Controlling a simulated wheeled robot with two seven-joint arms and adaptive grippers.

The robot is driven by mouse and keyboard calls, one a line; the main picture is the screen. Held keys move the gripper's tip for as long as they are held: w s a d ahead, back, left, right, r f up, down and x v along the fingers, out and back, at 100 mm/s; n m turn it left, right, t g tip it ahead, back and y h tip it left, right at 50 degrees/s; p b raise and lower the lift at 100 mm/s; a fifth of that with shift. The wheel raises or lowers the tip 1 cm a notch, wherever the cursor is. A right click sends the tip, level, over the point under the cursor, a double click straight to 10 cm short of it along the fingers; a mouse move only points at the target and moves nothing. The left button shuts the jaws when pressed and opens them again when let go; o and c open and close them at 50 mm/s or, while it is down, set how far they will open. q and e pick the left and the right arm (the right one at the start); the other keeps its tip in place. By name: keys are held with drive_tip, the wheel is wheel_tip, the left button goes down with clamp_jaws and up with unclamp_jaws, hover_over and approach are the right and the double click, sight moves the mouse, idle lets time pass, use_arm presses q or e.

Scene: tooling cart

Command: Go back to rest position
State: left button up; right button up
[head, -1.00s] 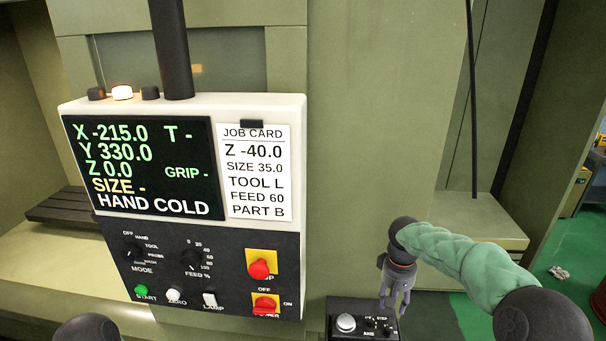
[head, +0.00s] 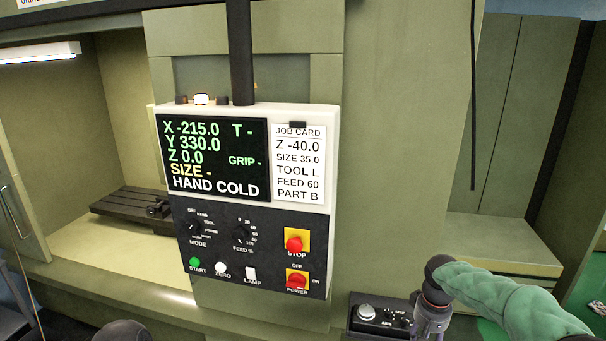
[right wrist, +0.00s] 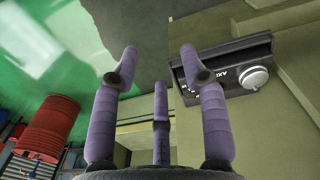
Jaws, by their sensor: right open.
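My right arm comes in from the lower right in the head view, with a green sleeve. My right gripper (head: 430,318) points down just right of the small black jog box (head: 381,322), its fingers partly cut off by the lower edge. In the right wrist view the purple fingers (right wrist: 155,62) are spread apart with nothing between them. The jog box shows there too (right wrist: 232,62), with its pale knob, close beside the right-hand finger. Whether they touch I cannot tell. A dark rounded part of mine shows at the bottom left of the head view; my left gripper is not visible.
The control panel (head: 255,235) hangs from a black post (head: 240,50), with a screen, job card (head: 298,162), knobs and red switches. The machine bed (head: 130,205) lies behind left. A red barrel (right wrist: 48,128) stands on the green floor in the wrist view.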

drive_tip(key=s+a+f+y+b, duration=0.15)
drive_tip(key=a+f+b, duration=0.35)
drive_tip(key=f, duration=0.9)
drive_tip(key=s+a+f+y+b, duration=0.1)
drive_tip(key=s+a+f+b, duration=0.2)
drive_tip(key=a+f, duration=0.7)
use_arm(q)
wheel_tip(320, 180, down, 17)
drive_tip(key=b, duration=0.8)
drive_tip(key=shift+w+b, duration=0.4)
use_arm(e)
drive_tip(key=s+a+f+m+y, duration=0.1)
drive_tip(key=s+a+f, duration=0.2)
drive_tip(key=s+f, duration=0.6)
drive_tip(key=s+a+f+m, duration=0.1)
drive_tip(key=s+a+f, duration=0.2)
drive_tip(key=s+f, duration=0.7)
wheel_tip(320, 180, down, 6)
drive_tip(key=shift+s+a+r+y, duration=0.15)
drive_tip(key=shift+s+r+y, duration=0.05)
drive_tip(key=shift+y, duration=0.15)
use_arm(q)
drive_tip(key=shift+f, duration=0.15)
use_arm(e)
drive_tip(key=shift+w, duration=0.1)
